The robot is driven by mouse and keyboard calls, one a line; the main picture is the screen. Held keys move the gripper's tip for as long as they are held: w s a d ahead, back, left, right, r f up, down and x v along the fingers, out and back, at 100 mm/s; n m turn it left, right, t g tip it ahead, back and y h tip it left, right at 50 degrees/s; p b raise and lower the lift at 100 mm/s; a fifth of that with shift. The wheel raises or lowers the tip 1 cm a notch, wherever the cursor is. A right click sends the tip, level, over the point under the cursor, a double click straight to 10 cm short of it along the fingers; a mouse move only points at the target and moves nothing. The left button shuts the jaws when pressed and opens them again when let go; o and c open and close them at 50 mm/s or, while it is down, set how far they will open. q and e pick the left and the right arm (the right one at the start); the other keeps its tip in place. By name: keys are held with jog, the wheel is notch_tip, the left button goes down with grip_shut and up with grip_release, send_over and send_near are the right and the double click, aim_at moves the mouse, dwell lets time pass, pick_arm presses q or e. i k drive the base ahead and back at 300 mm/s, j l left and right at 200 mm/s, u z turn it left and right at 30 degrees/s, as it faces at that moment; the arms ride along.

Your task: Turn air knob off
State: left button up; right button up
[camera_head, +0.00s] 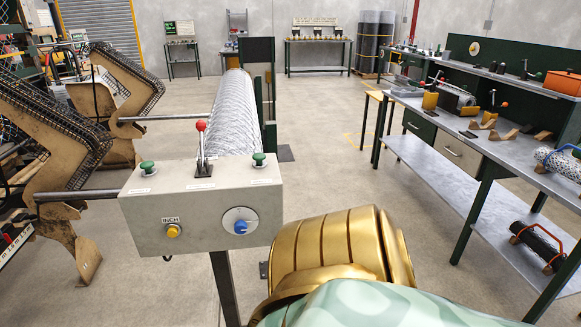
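A pale grey control box (190,256) stands on a dark post in the middle left of the head view. On the lower right of its front is a round white dial with a blue knob (240,227); I cannot make out its setting, and no label naming it as air is readable. My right arm, gold with a pale green part, comes in from the lower right and ends close to the box's right side. I see no fingers on it. My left gripper is not in view.
The box also has a yellow button (173,231) marked INCH, a red-topped lever (201,143) and green buttons (147,167) (258,159). A roll of wire mesh (232,112) lies behind it. Tan machine frames (60,130) stand left, a workbench (440,120) right. Open floor lies between.

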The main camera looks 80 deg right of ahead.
aim_at(241, 226)
jog(key=z, duration=2.15)
